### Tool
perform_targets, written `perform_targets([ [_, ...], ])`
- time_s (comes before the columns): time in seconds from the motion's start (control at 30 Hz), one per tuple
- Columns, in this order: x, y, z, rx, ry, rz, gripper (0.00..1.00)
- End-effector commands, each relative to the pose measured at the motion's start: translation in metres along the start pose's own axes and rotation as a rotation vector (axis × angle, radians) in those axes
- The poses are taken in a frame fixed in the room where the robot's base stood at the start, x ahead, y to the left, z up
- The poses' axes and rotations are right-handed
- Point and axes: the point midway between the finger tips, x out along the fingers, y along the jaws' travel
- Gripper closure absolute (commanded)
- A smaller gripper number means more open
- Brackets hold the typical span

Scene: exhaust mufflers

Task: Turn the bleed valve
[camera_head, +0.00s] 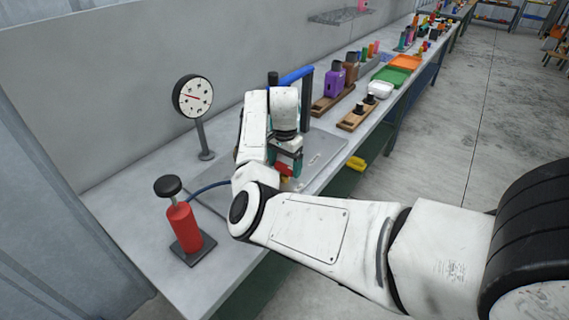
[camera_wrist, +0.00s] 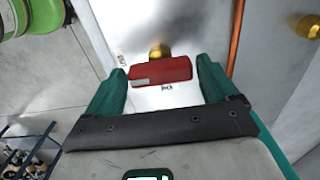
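The bleed valve appears to be the red handle (camera_wrist: 160,73) with a brass stem (camera_wrist: 159,50) behind it, on a pale plate in the wrist view. My gripper (camera_wrist: 161,72) has teal fingers, one on each side of the red handle. The fingers are apart, with a narrow gap showing at each end of the handle, so I see no firm grip. In the head view my gripper (camera_head: 287,165) is low over the grey panel on the bench, and a bit of red (camera_head: 283,169) shows by its fingers. My arm hides most of the valve there.
A dial gauge (camera_head: 193,96) on a post and a red pump (camera_head: 184,226) with a black knob and blue hose (camera_head: 208,186) stand left of my arm. A blue-and-dark frame (camera_head: 307,92) rises just behind my gripper. Bottles (camera_head: 335,80) and trays line the bench beyond.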

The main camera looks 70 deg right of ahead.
Motion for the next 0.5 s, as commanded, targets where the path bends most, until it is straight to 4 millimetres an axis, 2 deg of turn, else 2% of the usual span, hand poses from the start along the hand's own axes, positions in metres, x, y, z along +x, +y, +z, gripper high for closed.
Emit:
perform_targets([
  [0.07,-0.0002,-0.0001,0.0,0.0,0.0,0.0,0.21],
  [0.4,-0.0004,0.0,-0.0001,0.0,0.0,0.0,0.54],
  [0.5,-0.0006,0.0001,-0.0001,-0.001,0.0,0.0,0.56],
])
